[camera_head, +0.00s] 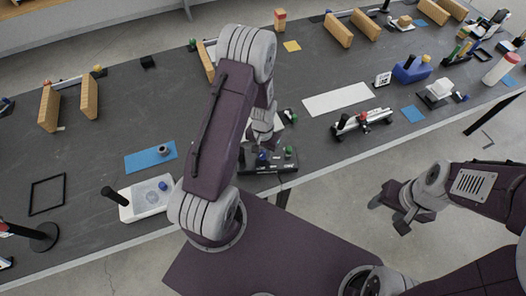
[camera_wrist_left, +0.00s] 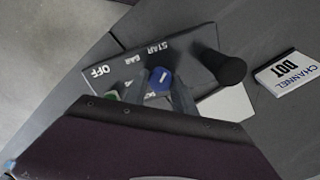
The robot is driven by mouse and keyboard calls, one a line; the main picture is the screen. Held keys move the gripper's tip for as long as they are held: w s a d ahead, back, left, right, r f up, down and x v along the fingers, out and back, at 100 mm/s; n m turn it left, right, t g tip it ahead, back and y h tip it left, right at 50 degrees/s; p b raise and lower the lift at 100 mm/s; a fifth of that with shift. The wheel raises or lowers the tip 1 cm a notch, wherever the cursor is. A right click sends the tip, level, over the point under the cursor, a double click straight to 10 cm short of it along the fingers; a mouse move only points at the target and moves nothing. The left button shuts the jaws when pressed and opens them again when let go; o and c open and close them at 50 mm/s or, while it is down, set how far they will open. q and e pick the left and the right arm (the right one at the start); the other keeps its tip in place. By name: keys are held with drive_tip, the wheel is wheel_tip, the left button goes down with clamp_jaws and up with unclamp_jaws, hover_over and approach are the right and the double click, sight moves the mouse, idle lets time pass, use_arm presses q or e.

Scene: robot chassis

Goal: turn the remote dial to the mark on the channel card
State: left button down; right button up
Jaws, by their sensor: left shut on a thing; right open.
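The remote is a dark box (camera_wrist_left: 195,62) with white printed marks; OFF, BAR and STAR are readable, and another mark is partly hidden by the fingers. Its blue dial (camera_wrist_left: 160,79) carries a small white line and sits between the fingertips of my left gripper (camera_wrist_left: 159,92), which is shut on it. I cannot tell exactly which mark the line points to. In the head view the remote (camera_head: 258,170) lies at the table's front edge under my left arm. The channel card (camera_wrist_left: 287,73) reads CHANNEL DOT. My right gripper (camera_head: 389,214) is open and empty, off the table.
A black upright knob (camera_wrist_left: 224,67) stands at the remote's end in the wrist view. A green knob (camera_head: 290,151) is beside the dial. A white sheet (camera_head: 338,99) and a black rail device (camera_head: 361,122) lie to the right; a blue mat (camera_head: 142,160) lies left.

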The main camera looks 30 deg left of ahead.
sight(263, 154)
use_arm(q)
drive_tip(key=c, duration=1)
unclamp_jaws()
wheel_tip(263, 154, up, 9)
